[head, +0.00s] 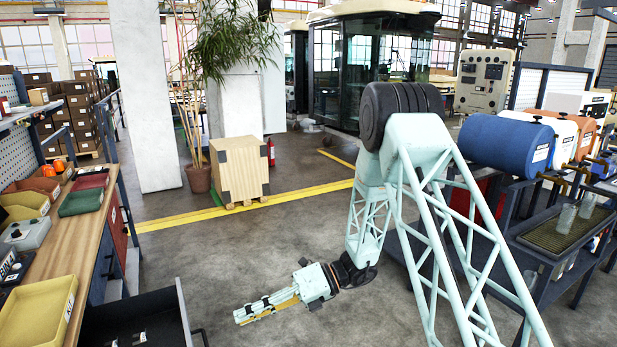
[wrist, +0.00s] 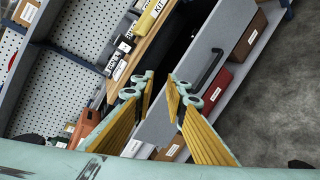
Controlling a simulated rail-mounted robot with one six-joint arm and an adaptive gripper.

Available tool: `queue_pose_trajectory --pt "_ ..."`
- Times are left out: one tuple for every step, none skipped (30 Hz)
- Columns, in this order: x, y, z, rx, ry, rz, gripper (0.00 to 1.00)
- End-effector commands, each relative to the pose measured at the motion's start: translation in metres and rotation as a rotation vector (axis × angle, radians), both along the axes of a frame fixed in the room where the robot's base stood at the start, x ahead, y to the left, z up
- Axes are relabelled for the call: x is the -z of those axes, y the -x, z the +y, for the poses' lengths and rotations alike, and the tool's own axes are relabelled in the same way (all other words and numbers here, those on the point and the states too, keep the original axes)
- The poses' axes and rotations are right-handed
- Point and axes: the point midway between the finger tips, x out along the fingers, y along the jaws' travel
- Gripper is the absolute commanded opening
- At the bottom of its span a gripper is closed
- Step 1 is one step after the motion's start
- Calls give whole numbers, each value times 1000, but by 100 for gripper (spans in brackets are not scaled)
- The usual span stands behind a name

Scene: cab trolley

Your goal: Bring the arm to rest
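My arm reaches down from the right over open floor in the head view. My gripper (head: 240,316) hangs in the lower middle, pointing left toward the workbench side, above the floor. In the wrist view my gripper (wrist: 161,84) shows two fingers with yellow ribbed pads, apart from each other with nothing between them. Past the fingertips are a grey drawer front (wrist: 228,42) with a dark handle and the bench's edge. I see no contact between the fingers and the drawer.
The wooden workbench (head: 75,240) stands at left, with bins on top and an open drawer (head: 182,318) sticking out near my gripper. A rack with a blue drum (head: 505,142) stands at right. A wooden crate (head: 240,170) sits behind. The middle floor is clear.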

Motion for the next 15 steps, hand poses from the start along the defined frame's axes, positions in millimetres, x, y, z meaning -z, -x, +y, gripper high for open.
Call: queue_pose_trajectory --pt "-10 3 -3 -15 3 -26 13" --pt "-14 5 -4 -25 4 -42 13" --pt "-21 8 -6 -37 7 -62 13" --pt "-25 11 -8 -48 9 -77 13" --pt "-29 13 -10 -58 11 -93 13" --pt "-35 16 -12 -71 14 -114 13" --pt "-39 18 -14 -80 16 -129 13" --pt "-44 20 -16 -91 19 -145 13" --pt "-49 23 -18 -104 22 -166 13" --pt "-53 26 -20 -114 24 -180 13" --pt "-58 28 -21 -124 26 -197 13" --pt "-63 32 -24 -138 28 -217 13" --pt "-67 34 -26 -147 31 -231 13" --pt "-72 36 -28 -158 33 -247 13" --pt "-77 40 -30 -172 36 -268 13"
